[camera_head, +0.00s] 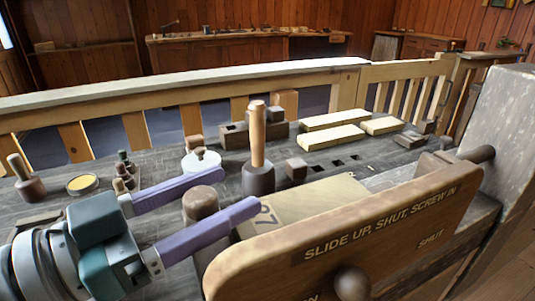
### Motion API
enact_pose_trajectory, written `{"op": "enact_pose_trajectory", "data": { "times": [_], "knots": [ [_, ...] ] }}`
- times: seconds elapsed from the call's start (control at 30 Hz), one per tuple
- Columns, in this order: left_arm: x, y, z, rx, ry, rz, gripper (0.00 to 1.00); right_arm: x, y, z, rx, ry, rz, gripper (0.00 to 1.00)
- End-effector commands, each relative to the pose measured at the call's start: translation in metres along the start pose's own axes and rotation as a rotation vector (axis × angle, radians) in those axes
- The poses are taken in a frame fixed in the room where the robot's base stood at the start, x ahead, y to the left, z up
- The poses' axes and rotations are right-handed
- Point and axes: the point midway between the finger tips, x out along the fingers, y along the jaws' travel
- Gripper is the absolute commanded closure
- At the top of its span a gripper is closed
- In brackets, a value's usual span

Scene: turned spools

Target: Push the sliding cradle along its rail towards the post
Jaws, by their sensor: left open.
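A brown wooden board (370,225) lettered "SLIDE UP, SHUT, SCREW IN" stands in the foreground and appears to be part of the sliding cradle. A round knob (352,284) sits on its near face. A thick grey post (490,110) rises at the right, with a dark rod end (480,154) beside it. The rail is not clearly visible behind the board. My left gripper (240,189) is open, its purple fingers pointing right. A brown rounded peg (201,203) shows between the fingers; I cannot tell whether they touch it. My right gripper is not in view.
A mallet-like tool (257,160) stands upright just beyond the fingertips. A pale numbered panel (310,197) lies behind the board. Light wooden bars (333,137), dark blocks (296,168) and small turned pieces (27,178) occupy the bench. A railing (190,118) runs along the back.

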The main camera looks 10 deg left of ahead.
Motion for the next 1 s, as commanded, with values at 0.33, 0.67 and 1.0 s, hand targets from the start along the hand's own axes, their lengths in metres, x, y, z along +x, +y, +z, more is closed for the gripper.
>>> {"op": "enact_pose_trajectory", "data": {
  "times": [0.33, 0.67, 1.0],
  "knots": [
    [0.018, 0.000, 0.000, 0.000, -0.001, 0.000, 0.29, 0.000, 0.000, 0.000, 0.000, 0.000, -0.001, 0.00],
    [0.018, 0.000, 0.000, 0.000, 0.000, -0.001, 0.52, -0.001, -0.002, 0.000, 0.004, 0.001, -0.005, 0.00],
    [0.017, 0.000, 0.000, 0.000, 0.000, -0.001, 0.90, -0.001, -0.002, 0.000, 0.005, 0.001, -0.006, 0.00]
  ]
}}
